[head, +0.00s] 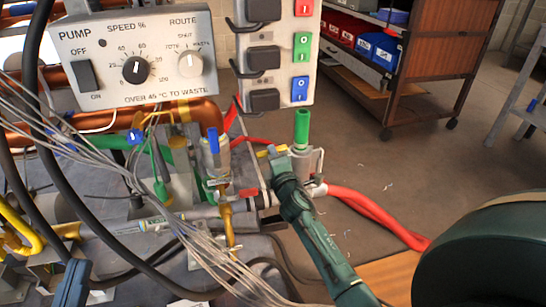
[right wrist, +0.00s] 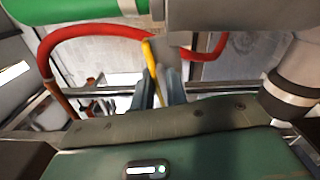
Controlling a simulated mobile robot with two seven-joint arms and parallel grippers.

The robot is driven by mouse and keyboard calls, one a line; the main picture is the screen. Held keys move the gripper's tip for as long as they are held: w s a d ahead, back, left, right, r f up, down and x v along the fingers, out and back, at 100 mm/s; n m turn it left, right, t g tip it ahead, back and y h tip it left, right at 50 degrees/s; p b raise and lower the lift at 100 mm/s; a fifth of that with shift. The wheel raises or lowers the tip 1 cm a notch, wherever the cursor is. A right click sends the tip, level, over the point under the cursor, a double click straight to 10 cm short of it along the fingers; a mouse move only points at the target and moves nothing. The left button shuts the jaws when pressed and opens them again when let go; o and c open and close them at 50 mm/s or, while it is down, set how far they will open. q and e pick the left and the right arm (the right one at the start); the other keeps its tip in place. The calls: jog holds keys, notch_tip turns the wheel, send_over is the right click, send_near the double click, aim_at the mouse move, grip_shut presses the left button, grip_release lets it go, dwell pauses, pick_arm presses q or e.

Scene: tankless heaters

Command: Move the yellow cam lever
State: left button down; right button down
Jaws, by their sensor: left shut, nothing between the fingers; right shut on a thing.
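The yellow cam lever (head: 271,151) shows as a small yellow piece beside the grey fitting with the green-topped handle. In the right wrist view the yellow lever (right wrist: 149,58) runs down between the two blue-grey fingertips. My right gripper (head: 279,160) reaches in from the lower right and is shut on the lever; its fingers also show in the right wrist view (right wrist: 160,80). The fingers and arm hide part of the lever in the head view. My left gripper (head: 72,285) is at the lower left, shut and empty, away from the lever.
A pump control box (head: 135,60) hangs above the bench, with a switch panel (head: 275,60) beside it. Loose wires and black cables cross the left side. Red hoses (head: 375,212) lead off right. A shelf cart (head: 400,65) stands behind on open floor.

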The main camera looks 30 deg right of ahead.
pick_arm(q)
jog(key=shift+s+f+y, duration=0.1)
jog(key=shift+f+y, duration=0.2)
jog(key=shift+f, duration=0.1)
pick_arm(e)
jog(key=shift+d+r+m, duration=0.15)
jog(key=shift+r+m, duration=0.2)
jog(key=shift+m, duration=0.15)
pick_arm(q)
jog(key=shift+f, duration=0.1)
pick_arm(e)
jog(key=c, duration=1.7)
grip_release()
pick_arm(q)
jog(key=shift+s, duration=0.15)
pick_arm(e)
jog(key=shift+s+f, duration=0.1)
jog(key=shift+s, duration=0.05)
